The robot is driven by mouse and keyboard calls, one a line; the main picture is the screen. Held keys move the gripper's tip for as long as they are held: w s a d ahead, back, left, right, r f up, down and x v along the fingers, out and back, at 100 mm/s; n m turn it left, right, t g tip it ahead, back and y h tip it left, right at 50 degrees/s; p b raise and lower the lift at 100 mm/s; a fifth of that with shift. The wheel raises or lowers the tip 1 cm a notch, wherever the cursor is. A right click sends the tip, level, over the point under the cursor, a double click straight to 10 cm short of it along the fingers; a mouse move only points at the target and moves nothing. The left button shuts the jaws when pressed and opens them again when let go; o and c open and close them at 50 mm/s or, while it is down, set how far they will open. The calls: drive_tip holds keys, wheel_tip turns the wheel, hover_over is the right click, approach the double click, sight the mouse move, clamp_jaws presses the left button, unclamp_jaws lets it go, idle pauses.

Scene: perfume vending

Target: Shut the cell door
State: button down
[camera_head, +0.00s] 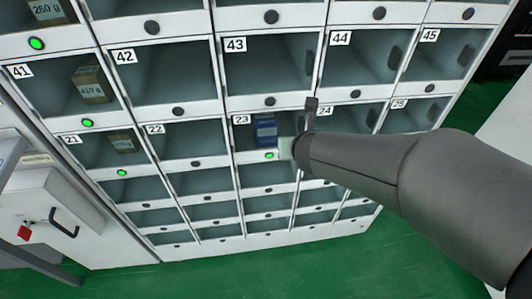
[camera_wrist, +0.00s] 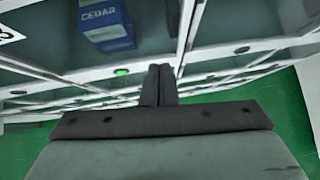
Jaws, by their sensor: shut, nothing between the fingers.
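Cell 23 (camera_head: 240,140) is in the middle of the cabinet in the head view, its number tag at its upper left and a green light lit below it. A blue box (camera_head: 265,130) stands inside; the wrist view shows it as a blue box marked CEDAR (camera_wrist: 106,22). I cannot make out clearly how far the door of this cell stands open. My gripper (camera_wrist: 158,84) is shut and empty, its dark fingers pointing toward the cabinet, below and right of the box in the wrist view. In the head view its tips are hidden; the hand is at cell 23's lower right.
Cells 22 (camera_head: 185,145), 43 (camera_head: 265,75) and 24 (camera_head: 350,118) surround cell 23. Boxes stand in cells 41 (camera_head: 92,85) and 21 (camera_head: 124,140). A white panel with a black handle (camera_head: 65,222) is at the left. The green floor (camera_head: 250,280) in front is clear.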

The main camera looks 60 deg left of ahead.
drive_tip(key=d+f+p+v, duration=0.1)
drive_tip(key=p+v, duration=0.3)
drive_tip(key=v, duration=0.7)
drive_tip(key=shift+w+p, duration=0.2)
drive_tip(key=shift+p, duration=0.2)
